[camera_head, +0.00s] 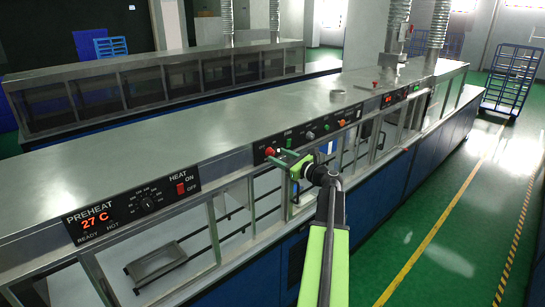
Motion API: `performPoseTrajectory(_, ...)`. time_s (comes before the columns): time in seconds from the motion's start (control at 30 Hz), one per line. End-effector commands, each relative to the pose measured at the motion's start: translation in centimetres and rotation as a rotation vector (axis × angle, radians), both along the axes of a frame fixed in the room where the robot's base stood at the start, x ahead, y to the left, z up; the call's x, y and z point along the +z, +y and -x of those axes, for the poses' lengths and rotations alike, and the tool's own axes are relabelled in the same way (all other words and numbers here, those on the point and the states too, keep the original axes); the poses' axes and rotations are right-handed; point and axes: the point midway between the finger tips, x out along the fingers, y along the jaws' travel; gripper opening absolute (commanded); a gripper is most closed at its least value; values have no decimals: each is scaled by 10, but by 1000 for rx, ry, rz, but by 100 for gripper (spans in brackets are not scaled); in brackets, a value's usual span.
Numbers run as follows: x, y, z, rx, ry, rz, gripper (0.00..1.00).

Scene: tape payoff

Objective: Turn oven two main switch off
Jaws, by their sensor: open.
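A long steel oven line (190,125) runs from the near left to the far right, with black control panels along its front edge. The near panel (131,208) reads PREHEAT 27 C and has a round dial and a red HEAT ON/OFF switch (181,188). The middle panel (300,137) has a red button (269,151) and a row of small knobs. A farther panel (403,95) shows a red display. No label reading oven two is legible. My green gripper (284,158) is open in front of the middle panel, close to the red button; I cannot tell whether they touch.
A second steel line (160,83) stands parallel behind. Below the panels are framed openings, and a metal tray (156,262) shows in the near left one. A blue rack cart (512,78) stands at the far right. The green floor (450,240) at right is clear, with yellow lines.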

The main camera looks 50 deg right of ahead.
Motion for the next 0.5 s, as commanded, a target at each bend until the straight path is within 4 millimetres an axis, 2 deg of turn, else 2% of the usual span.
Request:
performPoseTrajectory(0.03,0,-1,-10,3,0,0,50)
performPoseTrajectory(0.2,0,-1,-26,1,0,0,50)
performPoseTrajectory(0.5,0,0,-28,0,0,0,50)
